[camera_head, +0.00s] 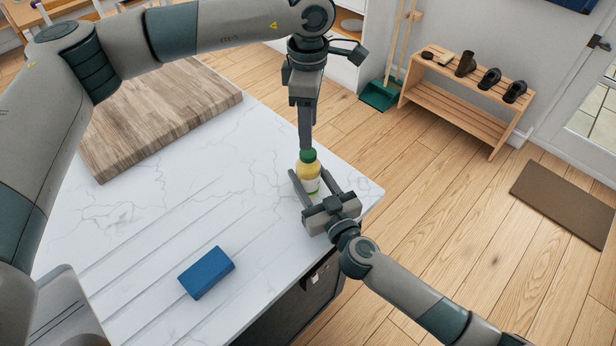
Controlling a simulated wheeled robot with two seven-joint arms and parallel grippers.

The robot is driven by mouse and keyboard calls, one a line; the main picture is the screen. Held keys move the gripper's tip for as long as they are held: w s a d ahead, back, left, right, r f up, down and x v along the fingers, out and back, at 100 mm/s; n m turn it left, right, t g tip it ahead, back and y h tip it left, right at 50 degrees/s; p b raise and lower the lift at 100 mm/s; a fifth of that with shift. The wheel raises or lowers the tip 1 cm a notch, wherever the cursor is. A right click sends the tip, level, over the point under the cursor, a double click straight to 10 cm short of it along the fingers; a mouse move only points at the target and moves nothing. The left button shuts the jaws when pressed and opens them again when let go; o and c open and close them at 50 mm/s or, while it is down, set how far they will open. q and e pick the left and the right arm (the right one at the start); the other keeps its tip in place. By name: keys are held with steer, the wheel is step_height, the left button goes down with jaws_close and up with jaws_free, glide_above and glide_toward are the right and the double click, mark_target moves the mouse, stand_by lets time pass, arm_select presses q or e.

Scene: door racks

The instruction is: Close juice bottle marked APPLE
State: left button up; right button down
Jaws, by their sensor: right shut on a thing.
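A juice bottle (308,180) with a yellow body, a pale label and a green cap (308,156) stands upright on the white marble counter near its right corner. The label's wording is too small to read. My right gripper (309,176) is shut on the bottle's body, one finger on each side. My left gripper (306,146) points straight down from above, its fingertips at the green cap. Its fingers show edge-on, so I cannot tell whether they are open or shut on the cap.
A blue sponge (206,272) lies on the counter (240,190) at the front. A wooden board (150,115) lies at the back left. The sink (65,310) is at the lower left. A shoe rack (465,105) and a brown mat (565,203) are on the floor to the right.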

arm_select(q)
steer(key=n, duration=0.3)
steer(key=r+n, duration=0.1)
steer(key=n, duration=0.6)
steer(key=shift+r+n, duration=0.25)
steer(key=shift+n, duration=0.05)
steer(key=shift+f, duration=0.1)
steer(key=shift+f, duration=3.9)
steer(key=shift+c, duration=0.6)
steer(key=c, duration=1)
steer(key=o, duration=1.3)
steer(key=shift+c, duration=0.2)
